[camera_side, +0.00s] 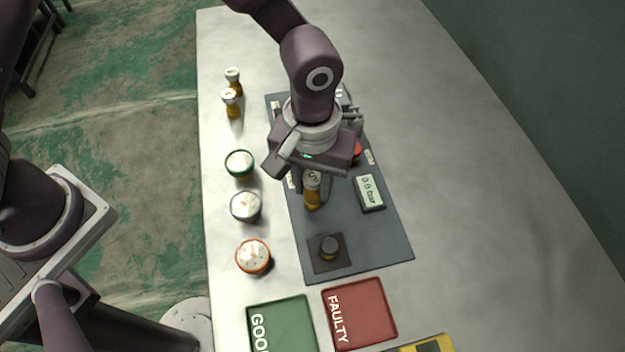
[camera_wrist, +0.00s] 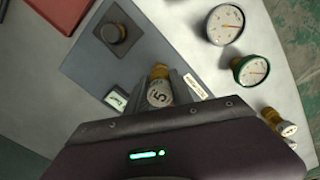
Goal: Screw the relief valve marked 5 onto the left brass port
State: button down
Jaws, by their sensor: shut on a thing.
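The relief valve marked 5 (camera_side: 312,191) has a white cap and a brass-coloured body. My gripper (camera_side: 313,181) is shut on its cap, and the valve hangs roughly upright, brass end down, over the grey panel (camera_side: 370,245). The 5 also reads on the valve in the wrist view (camera_wrist: 159,94). I cannot tell whether its lower end touches the panel. I cannot make out the left brass port; my gripper and arm cover the far part of the panel.
Two more valves (camera_side: 232,92) stand at the table's left edge. Gauges with green (camera_side: 239,163), grey (camera_side: 246,206) and orange (camera_side: 253,257) rims lie left of the panel. The panel bears a 0.0 bar display (camera_side: 369,193) and dark knob (camera_side: 329,247). Green (camera_side: 281,325) and red (camera_side: 360,313) trays lie in front.

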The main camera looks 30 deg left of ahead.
jog(key=shift+m, duration=1.1)
jog(key=m, duration=0.3)
jog(key=shift+f, duration=0.1)
jog(key=shift+m, duration=0.3)
jog(key=c, duration=0.7)
grip_release()
notch_tip(320, 180, up, 6)
jog(key=shift+r, duration=0.55)
